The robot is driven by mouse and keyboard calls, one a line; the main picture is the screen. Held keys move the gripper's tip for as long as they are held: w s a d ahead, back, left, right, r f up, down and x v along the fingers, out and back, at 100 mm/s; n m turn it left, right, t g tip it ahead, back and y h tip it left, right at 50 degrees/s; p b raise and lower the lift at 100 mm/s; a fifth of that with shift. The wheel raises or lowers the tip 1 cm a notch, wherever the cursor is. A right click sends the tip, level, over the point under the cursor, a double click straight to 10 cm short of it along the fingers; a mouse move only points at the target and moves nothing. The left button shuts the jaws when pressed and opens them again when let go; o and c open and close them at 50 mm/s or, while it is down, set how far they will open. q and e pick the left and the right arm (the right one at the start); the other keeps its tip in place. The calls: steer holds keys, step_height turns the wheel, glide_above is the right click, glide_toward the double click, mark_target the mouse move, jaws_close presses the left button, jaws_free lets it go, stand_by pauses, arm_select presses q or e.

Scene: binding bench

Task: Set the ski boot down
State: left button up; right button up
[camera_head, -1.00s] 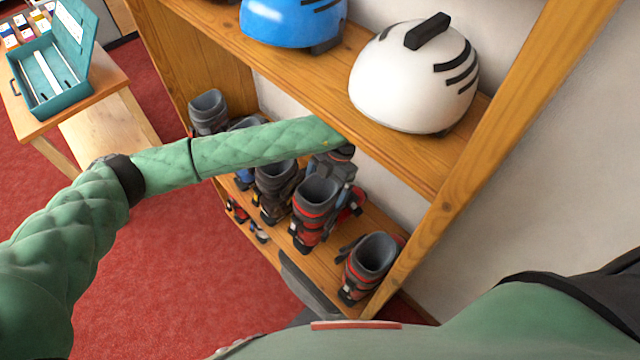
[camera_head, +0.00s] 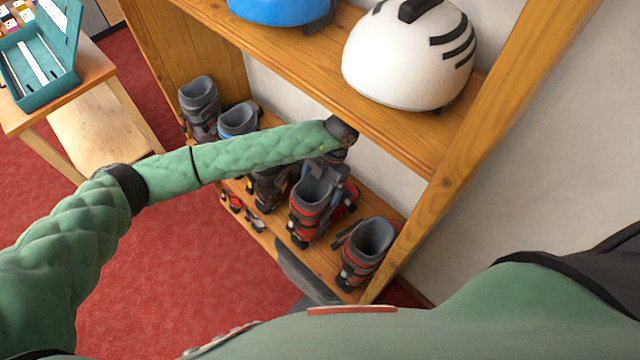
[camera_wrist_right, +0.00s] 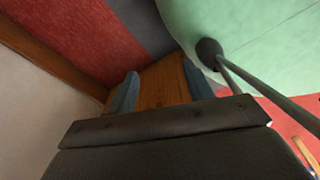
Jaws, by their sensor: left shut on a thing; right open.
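My left gripper (camera_head: 343,147) reaches in under the upper shelf board and is shut, with its fingertips mostly hidden by my wrist. Directly below it is a dark grey ski boot (camera_head: 340,172) with some red low down, which it appears to hold. This boot is partly hidden behind a red and black boot (camera_head: 312,200). I cannot tell whether its sole touches the lower shelf board (camera_head: 272,232). My right gripper (camera_wrist_right: 160,82) is open in the right wrist view, its two blue-grey fingers apart with nothing between them, above a wooden surface.
Another red and grey boot (camera_head: 367,250) stands at the right end of the lower shelf. A grey boot (camera_head: 200,105) and a blue-grey boot (camera_head: 238,120) stand at the left. A white helmet (camera_head: 405,60) and a blue helmet (camera_head: 282,8) sit above. A teal box (camera_head: 40,60) stands on a table.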

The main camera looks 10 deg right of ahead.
arm_select(q)
steer(key=o, duration=1.7)
steer(key=shift+f, duration=0.1)
arm_select(e)
steer(key=shift+s+d+f, duration=0.1)
steer(key=shift+s+d, duration=0.2)
steer(key=shift+s, duration=0.55)
